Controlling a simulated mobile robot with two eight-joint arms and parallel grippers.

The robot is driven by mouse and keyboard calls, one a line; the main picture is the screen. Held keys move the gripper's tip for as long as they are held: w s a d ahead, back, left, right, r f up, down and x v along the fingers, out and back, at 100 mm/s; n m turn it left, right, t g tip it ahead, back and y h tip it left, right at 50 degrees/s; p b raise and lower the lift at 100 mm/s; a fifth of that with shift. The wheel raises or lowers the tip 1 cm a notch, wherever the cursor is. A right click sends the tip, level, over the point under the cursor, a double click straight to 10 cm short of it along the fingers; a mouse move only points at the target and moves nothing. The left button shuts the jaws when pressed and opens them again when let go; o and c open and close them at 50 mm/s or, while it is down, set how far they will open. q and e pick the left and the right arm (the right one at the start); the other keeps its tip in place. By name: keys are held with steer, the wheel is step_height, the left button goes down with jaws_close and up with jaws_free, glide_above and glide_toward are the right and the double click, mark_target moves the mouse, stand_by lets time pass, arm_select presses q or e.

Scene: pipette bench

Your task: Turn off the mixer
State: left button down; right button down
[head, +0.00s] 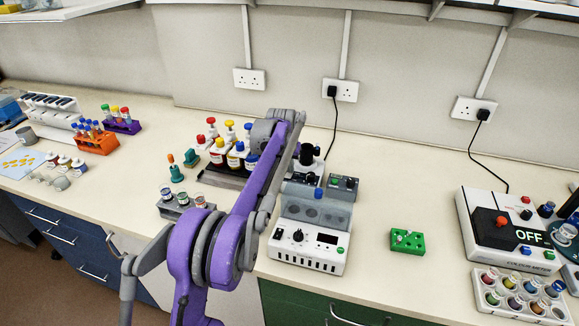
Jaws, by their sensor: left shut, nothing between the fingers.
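A white unit (484,222) stands at the right, with a red button on a raised dark block and a display that reads OFF. My right gripper is out of view.
A white device (309,248) with knob and display stands in the middle. A dark control box (343,187) is behind it. A green block (407,241) and a vial rack (518,300) are to the right. Capped bottles (236,158) stand behind my arm. Cables run to wall sockets.

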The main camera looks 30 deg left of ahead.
arm_select(q)
steer(key=shift+s+d+f, duration=0.2)
steer(key=shift+s, duration=0.4)
steer(key=shift+s+r, duration=0.1)
steer(key=shift+s, duration=0.15)
steer(key=shift+r, duration=0.35)
steer(key=v, duration=0.1)
steer(key=p+v, duration=0.1)
steer(key=v, duration=0.1)
steer(key=p+v, duration=0.1)
steer(key=v, duration=0.1)
steer(key=shift+w+r, duration=0.1)
steer(key=shift+w, duration=0.3)
steer(key=v, duration=0.8)
steer(key=shift+s+r, duration=0.15)
steer(key=shift+s, duration=0.05)
